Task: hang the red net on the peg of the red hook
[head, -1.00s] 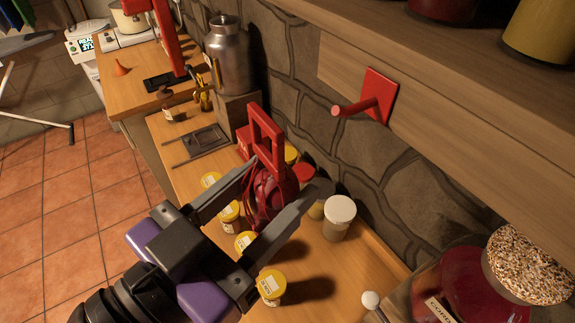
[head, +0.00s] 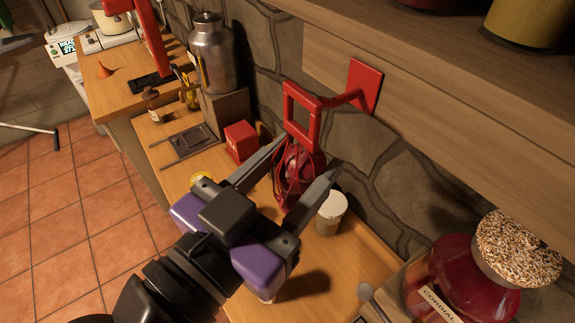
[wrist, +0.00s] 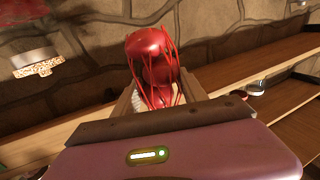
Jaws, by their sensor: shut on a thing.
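The red net (head: 297,180) hangs below its stiff red rectangular loop and holds round red things. It also shows between the fingers in the wrist view (wrist: 152,68). My gripper (head: 310,158) is shut on the net just below the loop and holds it above the bench. The red hook (head: 366,86) is a square plate on the wooden shelf edge, with a peg pointing left. The loop's right bar meets the peg's outer end in the head view. The peg's tip is hidden, and I cannot tell whether it is inside the loop or behind the bar.
A white-lidded jar (head: 331,212) stands on the bench right of my gripper. A red box (head: 241,141) and a metal can (head: 212,57) stand farther back. A big red cordial jar (head: 455,275) is at the lower right. The stone wall and shelf are close to the net.

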